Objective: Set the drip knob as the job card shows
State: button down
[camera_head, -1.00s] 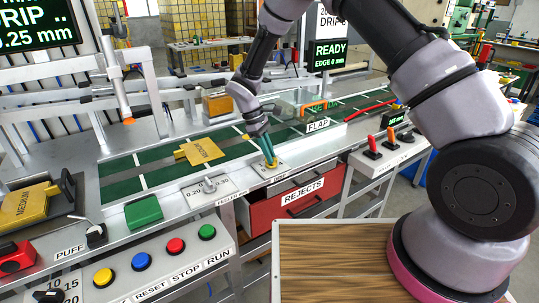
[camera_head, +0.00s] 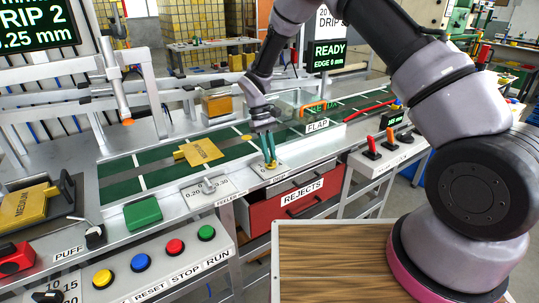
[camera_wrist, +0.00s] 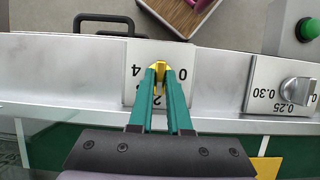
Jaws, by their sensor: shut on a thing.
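The yellow drip knob (camera_wrist: 158,67) stands on a pale plate (camera_wrist: 130,95) marked 0, 2 and 4. My gripper (camera_wrist: 160,75), with green fingers, is shut on the knob. In the head view, the gripper (camera_head: 270,162) reaches down to the drip plate in front of the belt. The fingers hide much of the knob and partly cover the 2, so I cannot tell exactly where it points. The dark screen (camera_head: 38,30) at upper left reads "DRIP 2" and "0.25 mm", partly cut off.
The feeler knob (camera_wrist: 297,90) stands beside the drip plate, with 0.25 and 0.30 readable. The flap guard (camera_head: 318,126) and a yellow plate (camera_head: 200,152) on the green belt are close by. The red rejects drawer (camera_head: 300,203) is below. Coloured buttons (camera_head: 138,263) are at lower left.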

dwell(0.3)
jog(key=c, duration=0.9)
grip_release()
jog(key=shift+o, duration=0.2)
jog(key=v, duration=1)
jog(key=shift+r, duration=0.4)
jog(key=shift+w, duration=0.1)
